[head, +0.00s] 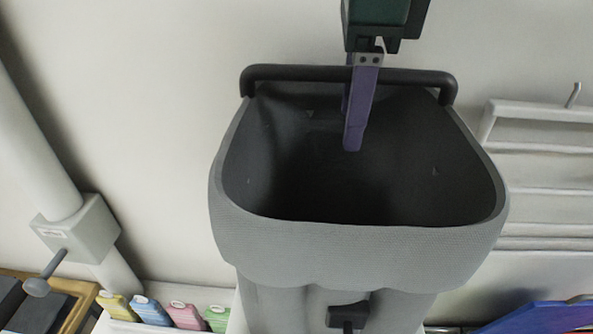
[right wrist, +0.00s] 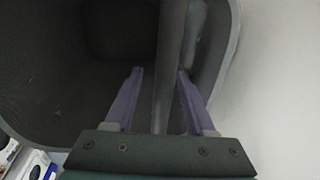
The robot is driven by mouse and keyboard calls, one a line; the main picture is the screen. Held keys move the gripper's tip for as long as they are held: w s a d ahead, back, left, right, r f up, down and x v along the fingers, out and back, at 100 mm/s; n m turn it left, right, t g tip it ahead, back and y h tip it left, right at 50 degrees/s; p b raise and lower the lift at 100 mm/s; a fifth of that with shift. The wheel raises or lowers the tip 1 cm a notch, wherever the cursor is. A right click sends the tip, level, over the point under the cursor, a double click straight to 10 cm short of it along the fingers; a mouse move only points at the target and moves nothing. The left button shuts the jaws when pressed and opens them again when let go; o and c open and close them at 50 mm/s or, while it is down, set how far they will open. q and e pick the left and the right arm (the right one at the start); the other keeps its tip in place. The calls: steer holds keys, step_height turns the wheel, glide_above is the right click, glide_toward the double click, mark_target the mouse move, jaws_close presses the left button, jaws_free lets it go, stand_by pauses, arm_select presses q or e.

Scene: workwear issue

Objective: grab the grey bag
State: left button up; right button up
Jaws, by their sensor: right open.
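The grey bag (head: 350,252) hangs or stands open in the middle of the head view, with a dark inside and a black bar handle (head: 290,74) across its back rim. My right gripper (head: 352,138) comes down from above, with its purple fingers reaching past the handle into the bag's mouth. In the right wrist view the open fingers (right wrist: 160,73) lie on either side of the handle (right wrist: 171,45), with gaps visible. The bag's inner wall (right wrist: 45,65) fills the left of that view. My left gripper is not in view.
A white pipe with a box and knob (head: 78,232) stands at the left. Several coloured packs (head: 150,309) sit on a low shelf at bottom left. A white slatted rack (head: 545,170) is at the right, with a blue-purple object (head: 540,318) below it.

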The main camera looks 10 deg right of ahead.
steer(key=shift+c, duration=0.3)
jaws_close()
stand_by(1.1)
